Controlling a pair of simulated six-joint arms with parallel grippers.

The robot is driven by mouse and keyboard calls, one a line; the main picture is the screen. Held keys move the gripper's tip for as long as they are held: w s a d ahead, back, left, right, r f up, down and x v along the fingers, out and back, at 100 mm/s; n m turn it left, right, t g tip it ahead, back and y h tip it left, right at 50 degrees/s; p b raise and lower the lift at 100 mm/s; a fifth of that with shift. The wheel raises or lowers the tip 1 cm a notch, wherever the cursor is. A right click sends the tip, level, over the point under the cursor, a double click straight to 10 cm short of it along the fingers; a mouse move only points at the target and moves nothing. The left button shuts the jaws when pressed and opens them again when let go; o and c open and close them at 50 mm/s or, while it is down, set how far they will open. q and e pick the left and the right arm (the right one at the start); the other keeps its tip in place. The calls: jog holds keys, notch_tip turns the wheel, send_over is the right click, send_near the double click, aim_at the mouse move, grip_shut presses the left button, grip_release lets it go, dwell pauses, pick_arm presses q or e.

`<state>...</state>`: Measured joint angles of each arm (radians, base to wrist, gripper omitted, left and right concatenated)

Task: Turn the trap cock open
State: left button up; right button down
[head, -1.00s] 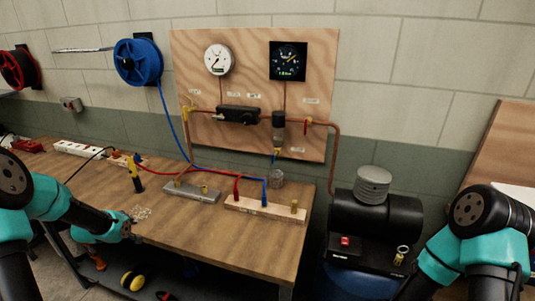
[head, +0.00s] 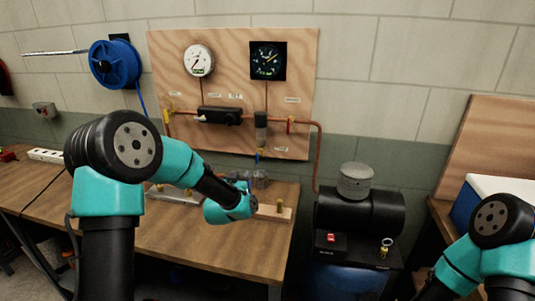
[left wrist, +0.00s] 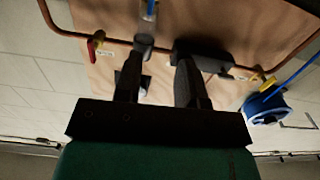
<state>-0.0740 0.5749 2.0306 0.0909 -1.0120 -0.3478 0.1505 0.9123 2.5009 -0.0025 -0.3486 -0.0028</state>
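The trap is a grey cylinder (head: 261,127) on the copper pipe of the plywood board, with the small trap cock (head: 260,153) under it above a blue hose. In the left wrist view the scene is upside down; the trap (left wrist: 143,43) shows beyond the fingers and its cock (left wrist: 149,17) is near the top edge. My left gripper (head: 252,180) is in front of and below the cock, apart from it. In the left wrist view its two dark fingers (left wrist: 159,82) are spread with nothing between them. My right gripper is out of view.
A red-handled valve (head: 291,124) sits right of the trap and a black regulator (head: 220,116) left of it. Two gauges are above. The workbench (head: 225,243) is below, with a wooden block (head: 270,213) partly behind my left arm. A compressor (head: 360,212) stands right.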

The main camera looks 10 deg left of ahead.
aim_at(256, 156)
pick_arm(q)
jog(key=shift+d+r, duration=0.3)
jog(key=shift+d, duration=0.55)
jog(key=shift+w, duration=0.15)
jog(key=w, duration=1.7)
jog(key=shift+w, duration=0.1)
jog(key=shift+c, duration=0.3)
grip_shut()
